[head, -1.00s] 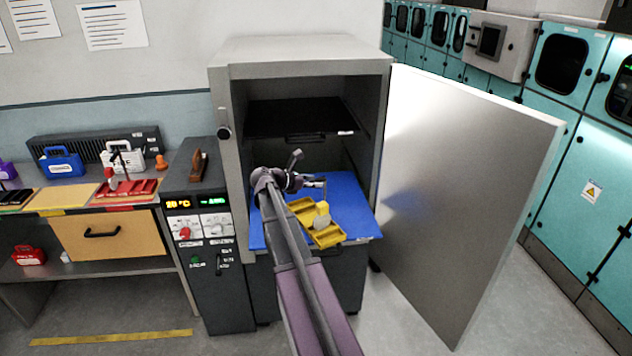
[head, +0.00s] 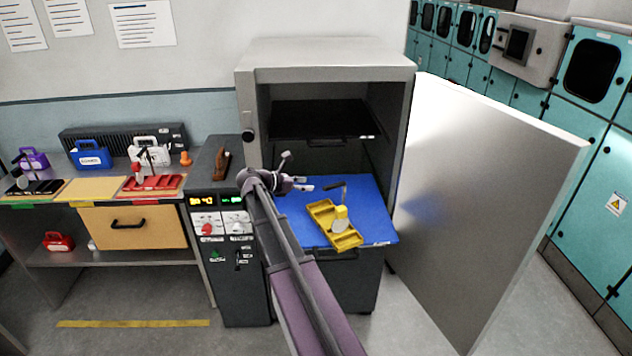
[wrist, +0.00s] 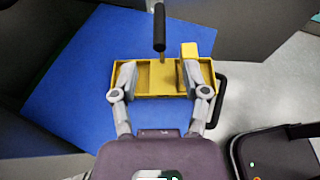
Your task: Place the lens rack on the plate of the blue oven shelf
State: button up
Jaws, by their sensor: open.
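The lens rack (head: 322,216) is a yellow tray with a yellow block, a pale round piece and an upright black handle (head: 342,188). It lies on the blue plate (head: 370,205) of the pulled-out oven shelf, near its front edge. My gripper (head: 306,184) is open and empty, left of the handle and apart from it. In the wrist view the rack (wrist: 160,78) lies ahead, with the handle (wrist: 159,28) beyond my spread fingers (wrist: 162,82). The fingers overlap the tray in that picture; the gap between them is hard to judge.
The oven's grey door (head: 480,200) stands wide open at the right. A black shelf (head: 320,118) sits above the blue plate inside the oven. A control cabinet (head: 232,270) stands left of it, beside a bench with coloured racks (head: 152,182) and boxes.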

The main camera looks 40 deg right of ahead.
jog(key=shift+a, duration=0.3)
dwell(0.5)
jog(key=s+a+f+m+y, duration=0.4)
jog(key=s+a+m, duration=0.1)
jog(key=a, duration=0.5)
jog(key=s+a+f+m+t+y, duration=0.1)
jog(key=s+a+f+m+y, duration=0.3)
jog(key=a, duration=0.7)
jog(key=s+a+f+m+t+y, duration=0.1)
jog(key=s+a+f+m+y, duration=0.3)
jog(key=s+a+m, duration=0.3)
jog(key=s+a+y, duration=0.1)
jog(key=a, duration=0.3)
jog(key=shift+a+y, duration=0.15)
jog(key=shift+y, duration=0.25)
